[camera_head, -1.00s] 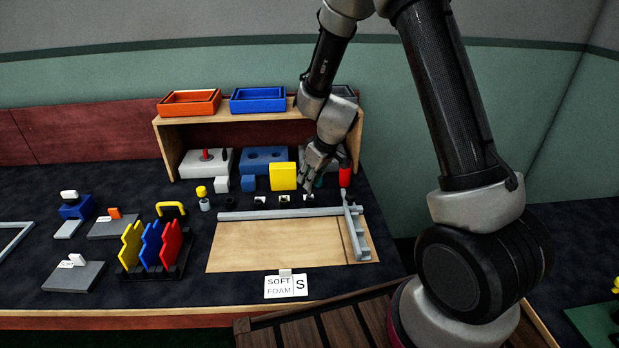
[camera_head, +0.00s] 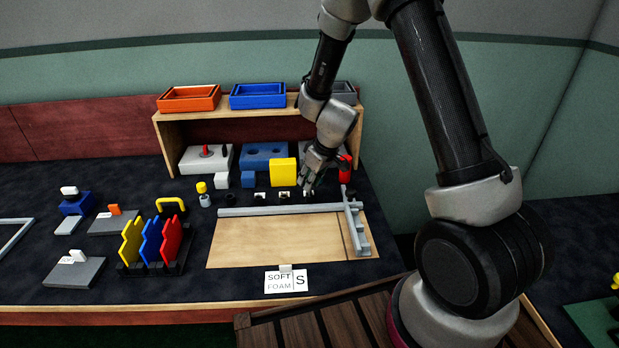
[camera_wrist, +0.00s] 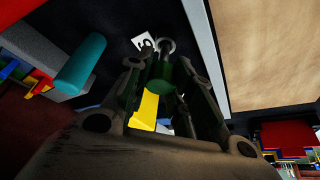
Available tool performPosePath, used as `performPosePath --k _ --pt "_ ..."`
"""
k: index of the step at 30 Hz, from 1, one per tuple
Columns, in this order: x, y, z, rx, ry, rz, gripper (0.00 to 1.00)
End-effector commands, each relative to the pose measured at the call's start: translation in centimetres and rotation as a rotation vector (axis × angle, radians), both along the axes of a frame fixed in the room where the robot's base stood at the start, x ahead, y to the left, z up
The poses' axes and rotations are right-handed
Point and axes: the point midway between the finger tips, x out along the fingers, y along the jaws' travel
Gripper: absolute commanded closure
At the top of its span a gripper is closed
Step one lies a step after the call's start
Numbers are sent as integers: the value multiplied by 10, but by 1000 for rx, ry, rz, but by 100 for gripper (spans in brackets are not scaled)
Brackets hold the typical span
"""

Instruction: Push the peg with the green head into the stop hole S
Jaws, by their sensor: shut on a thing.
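My gripper (camera_wrist: 160,72) is shut on the peg with the green head (camera_wrist: 160,84), which shows dark green between the fingers in the wrist view. A grey ring (camera_wrist: 167,44) lies just beyond the peg, beside a white tag (camera_wrist: 145,42) with a dark mark. I cannot tell whether the peg's tip is inside the ring. In the head view my gripper (camera_head: 307,190) points down at the right end of a row of small black-and-white pieces (camera_head: 284,195). It hides the peg and the hole there.
A teal cylinder (camera_wrist: 80,64) is close left of the fingers in the wrist view. In the head view, a yellow block (camera_head: 283,172) and a red cylinder (camera_head: 345,168) stand nearby. A grey rail (camera_head: 270,211) borders the wooden board (camera_head: 270,240) in front. The shelf (camera_head: 170,119) is behind.

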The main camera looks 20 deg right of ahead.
Motion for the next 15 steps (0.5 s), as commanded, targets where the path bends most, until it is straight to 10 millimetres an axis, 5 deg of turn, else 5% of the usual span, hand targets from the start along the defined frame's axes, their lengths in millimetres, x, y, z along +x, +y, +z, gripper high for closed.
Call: performPosePath --k 15 --pt "0 0 -13 0 0 -2 100"
